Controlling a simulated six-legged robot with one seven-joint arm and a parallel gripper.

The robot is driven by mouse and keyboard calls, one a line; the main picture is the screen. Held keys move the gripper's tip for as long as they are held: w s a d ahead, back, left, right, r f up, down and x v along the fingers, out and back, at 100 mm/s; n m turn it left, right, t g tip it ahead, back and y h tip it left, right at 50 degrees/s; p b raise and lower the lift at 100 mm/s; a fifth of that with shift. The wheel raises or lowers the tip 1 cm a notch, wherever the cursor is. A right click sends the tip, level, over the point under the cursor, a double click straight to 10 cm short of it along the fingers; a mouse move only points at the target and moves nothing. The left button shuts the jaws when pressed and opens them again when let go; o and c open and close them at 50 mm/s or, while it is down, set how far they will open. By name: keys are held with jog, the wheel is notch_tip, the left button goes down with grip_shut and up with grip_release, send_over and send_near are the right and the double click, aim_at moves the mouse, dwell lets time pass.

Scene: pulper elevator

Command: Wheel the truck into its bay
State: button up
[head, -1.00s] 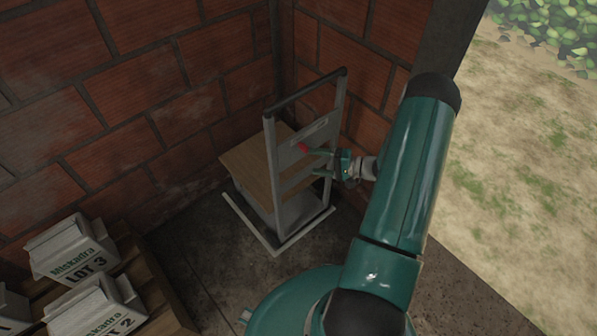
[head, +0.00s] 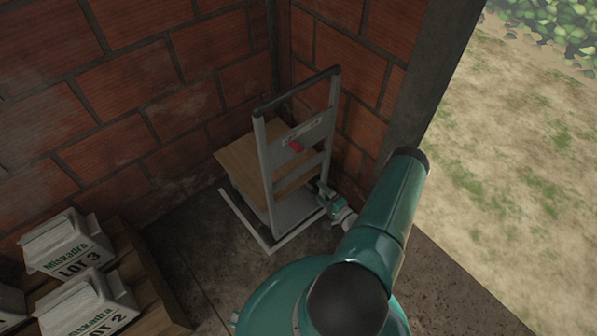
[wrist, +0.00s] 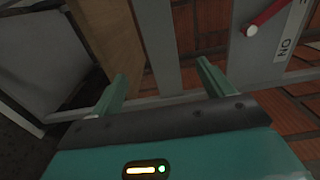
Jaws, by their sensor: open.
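The truck (head: 269,165) is a grey upright frame with a black top handle, standing in the brick corner. It carries a tan box (head: 240,155) and has a red lever (head: 296,146) on its upper plate. The bay (head: 243,219) is a pale outline on the floor; the truck stands within it as far as I can see, with its far side hidden. My gripper (head: 323,190) is low at the truck's right side. In the wrist view my gripper (wrist: 160,73) is open, its fingers spread before a grey crossbar (wrist: 165,82). The red lever (wrist: 268,19) is above right. I cannot tell whether the fingers touch the frame.
Brick walls (head: 130,95) close in behind and left of the truck. A wooden pallet (head: 140,275) with white lot-marked sacks (head: 68,243) stands at the lower left. A dark post (head: 425,85) edges the opening to open ground at right. The concrete floor between is clear.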

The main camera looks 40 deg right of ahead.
aim_at(300, 172)
jog(key=w, duration=1.4)
jog(key=shift+a, duration=0.25)
grip_shut()
